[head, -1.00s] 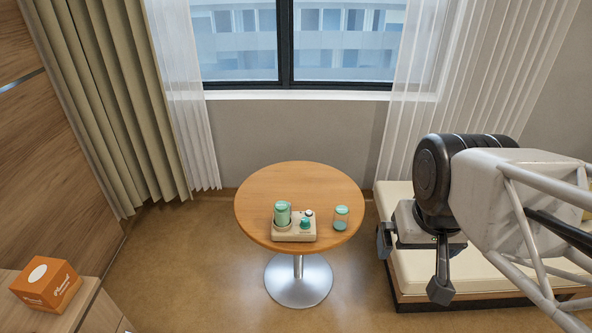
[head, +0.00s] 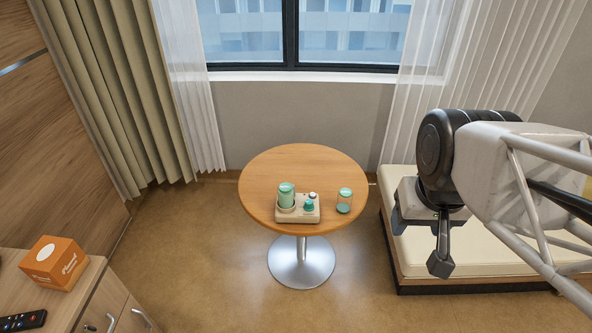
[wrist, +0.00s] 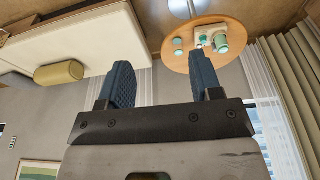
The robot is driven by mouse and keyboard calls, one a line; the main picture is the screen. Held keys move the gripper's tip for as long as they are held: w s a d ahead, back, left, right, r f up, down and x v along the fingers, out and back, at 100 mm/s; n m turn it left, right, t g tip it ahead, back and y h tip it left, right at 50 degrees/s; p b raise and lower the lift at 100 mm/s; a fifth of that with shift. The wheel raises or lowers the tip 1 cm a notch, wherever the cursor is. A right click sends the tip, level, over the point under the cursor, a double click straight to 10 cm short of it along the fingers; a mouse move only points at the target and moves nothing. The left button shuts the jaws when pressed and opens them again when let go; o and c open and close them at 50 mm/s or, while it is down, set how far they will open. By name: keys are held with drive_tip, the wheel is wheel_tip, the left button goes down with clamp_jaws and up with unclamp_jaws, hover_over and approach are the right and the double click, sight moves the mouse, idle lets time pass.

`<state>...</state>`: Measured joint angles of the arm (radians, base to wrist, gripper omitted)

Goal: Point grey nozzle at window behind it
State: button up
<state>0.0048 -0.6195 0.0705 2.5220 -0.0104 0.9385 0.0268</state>
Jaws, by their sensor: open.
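A small cream device (head: 283,218) stands on the round wooden table, with a green cylinder (head: 287,196) at its left and a teal knob (head: 309,206) at its right. A small pale piece with a dark part (head: 312,195) sits behind the knob; it may be the grey nozzle, but its facing is too small to tell. The window (head: 345,40) is behind the table. My gripper (head: 420,238) is open and empty, right of the table and apart from the device. In the wrist view its fingers (wrist: 160,78) are spread, with the device (wrist: 207,32) beyond them.
A teal-and-clear cup (head: 344,201) stands right of the device on the table (head: 265,170). A cream bench (head: 425,270) lies under my arm. An orange box (head: 54,263) and a dark remote (head: 22,321) are on the left cabinet. Curtains flank the window.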

drive_tip(key=w+a+f+m+g, duration=0.1)
drive_tip(key=w+a+f, duration=0.35)
drive_tip(key=w, duration=1.15)
drive_tip(key=w+a+f+m, duration=0.2)
drive_tip(key=w+a+f, duration=0.25)
drive_tip(key=w, duration=1.15)
drive_tip(key=w+a+f+m, duration=0.1)
drive_tip(key=w+a+f, duration=0.3)
drive_tip(key=w+f, duration=0.2)
drive_tip(key=w+a+f+g, duration=0.1)
drive_tip(key=w+a+f, duration=0.4)
drive_tip(key=f, duration=0.6)
drive_tip(key=w+a+f+m, duration=0.1)
drive_tip(key=w+a+f, duration=0.3)
drive_tip(key=w+f, duration=0.4)
drive_tip(key=shift+w+a+f+m+g, duration=0.3)
drive_tip(key=shift+w, duration=0.25)
drive_tip(key=shift+w+a+f, duration=0.1)
drive_tip(key=shift+a+f, duration=0.05)
drive_tip(key=shift+f, duration=0.15)
drive_tip(key=shift+f, duration=0.1)
drive_tip(key=shift+f, duration=3.85)
